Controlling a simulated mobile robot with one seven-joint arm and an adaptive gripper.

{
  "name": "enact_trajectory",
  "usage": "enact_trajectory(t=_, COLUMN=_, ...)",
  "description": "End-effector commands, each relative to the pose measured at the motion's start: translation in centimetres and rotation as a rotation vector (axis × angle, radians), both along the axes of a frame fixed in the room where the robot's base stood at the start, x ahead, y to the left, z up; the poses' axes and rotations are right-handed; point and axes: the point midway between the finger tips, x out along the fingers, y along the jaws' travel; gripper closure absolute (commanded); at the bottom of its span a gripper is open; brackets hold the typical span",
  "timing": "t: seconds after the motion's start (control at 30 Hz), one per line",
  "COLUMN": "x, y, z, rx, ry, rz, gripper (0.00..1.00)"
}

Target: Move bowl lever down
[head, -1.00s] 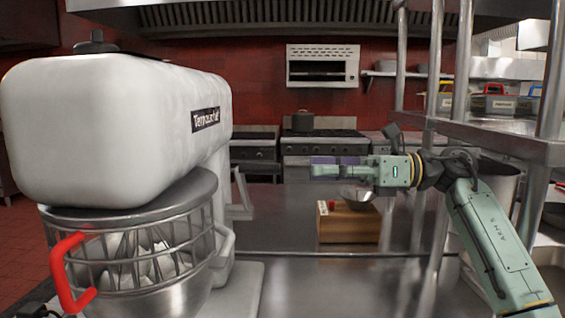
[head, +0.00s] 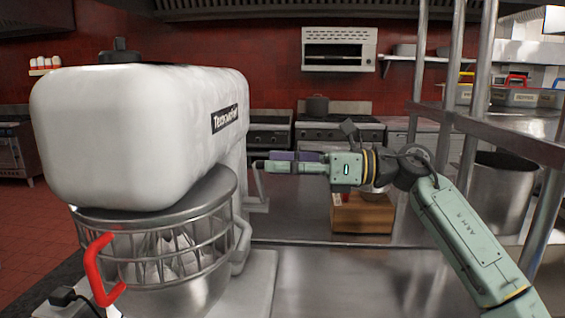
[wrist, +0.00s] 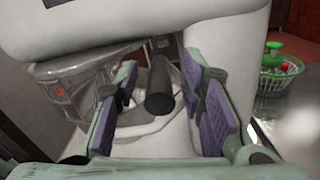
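A large white stand mixer (head: 150,125) fills the left of the head view, with a steel bowl (head: 170,290) and wire guard beneath its head. The bowl lever shows in the wrist view as a dark handle (wrist: 160,92) pointing toward the camera beside the mixer's column. In the head view a thin grey lever arm (head: 258,185) shows at the mixer's right side. My gripper (head: 268,163) is at that side. In the wrist view my gripper (wrist: 162,100) is open, its purple pads on either side of the handle, with gaps showing. The fingertips' exact depth along the handle is unclear.
A wooden block (head: 362,214) stands on the steel counter (head: 310,262) beyond my arm. Steel shelf posts (head: 480,60) rise at right, near a large pot (head: 500,185). A red guard handle (head: 97,270) sticks out at the mixer's front.

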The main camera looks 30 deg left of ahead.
Motion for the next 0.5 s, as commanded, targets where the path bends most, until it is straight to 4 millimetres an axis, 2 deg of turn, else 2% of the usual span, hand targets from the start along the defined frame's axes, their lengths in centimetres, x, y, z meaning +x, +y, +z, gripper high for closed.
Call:
enact_trajectory(t=0.1, x=0.01, y=-0.01, z=-0.02, rx=0.000, ry=0.000, rz=0.000, gripper=0.64)
enact_trajectory(t=0.5, x=0.03, y=-0.03, z=-0.01, rx=0.000, ry=0.000, rz=0.000, gripper=0.90)
